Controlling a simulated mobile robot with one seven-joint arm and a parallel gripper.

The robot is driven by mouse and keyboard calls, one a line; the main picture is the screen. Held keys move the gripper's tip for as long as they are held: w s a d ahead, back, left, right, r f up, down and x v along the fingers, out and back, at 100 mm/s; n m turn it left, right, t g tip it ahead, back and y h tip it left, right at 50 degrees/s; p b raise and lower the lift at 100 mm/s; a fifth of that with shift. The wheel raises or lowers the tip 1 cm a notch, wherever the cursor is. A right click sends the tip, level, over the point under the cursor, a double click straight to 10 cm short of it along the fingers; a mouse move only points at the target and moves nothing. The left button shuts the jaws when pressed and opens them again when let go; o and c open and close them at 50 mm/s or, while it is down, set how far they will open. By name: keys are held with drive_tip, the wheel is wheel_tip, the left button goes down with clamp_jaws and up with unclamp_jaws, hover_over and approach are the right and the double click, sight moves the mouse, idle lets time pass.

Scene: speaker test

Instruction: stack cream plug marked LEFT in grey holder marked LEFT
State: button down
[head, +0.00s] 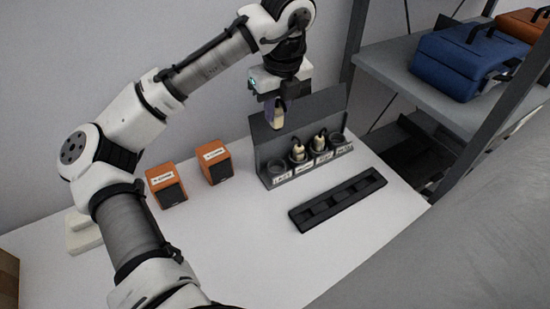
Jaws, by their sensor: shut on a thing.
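My gripper (275,103) is shut on a cream plug (275,118) and holds it in the air above the back left part of the grey holder. Any marking on the held plug is too small to read. The grey holder (263,160) stands on the white table with a raised back panel and a row of round sockets, each with a white label in front. The leftmost socket (278,166) and the rightmost socket look empty. Two cream plugs (298,152) (320,142) stand upright in the middle sockets. The labels are too small to read surely.
A black slotted tray (342,196) lies in front of the holder. Two orange speaker boxes (166,184) (213,161) stand to the left. A grey shelf (425,85) at the right bears a blue bag (470,62) and an orange bag. The front of the table is clear.

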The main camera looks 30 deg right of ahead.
wheel_tip(320, 180, down, 14)
drive_tip(key=shift+f, duration=0.15)
drive_tip(key=shift+f, duration=0.1)
idle(0.3)
drive_tip(key=shift+f, duration=0.25)
drive_tip(key=c, duration=1.3)
unclamp_jaws()
drive_tip(key=shift+o, duration=0.2)
drive_tip(key=shift+r, duration=0.1)
drive_tip(key=shift+r, duration=0.35)
drive_tip(key=r, duration=0.4)
drive_tip(key=s+r, duration=0.1)
drive_tip(key=r, duration=0.6)
drive_tip(key=shift+s+a+r, duration=0.1)
drive_tip(key=shift+s+r, duration=0.25)
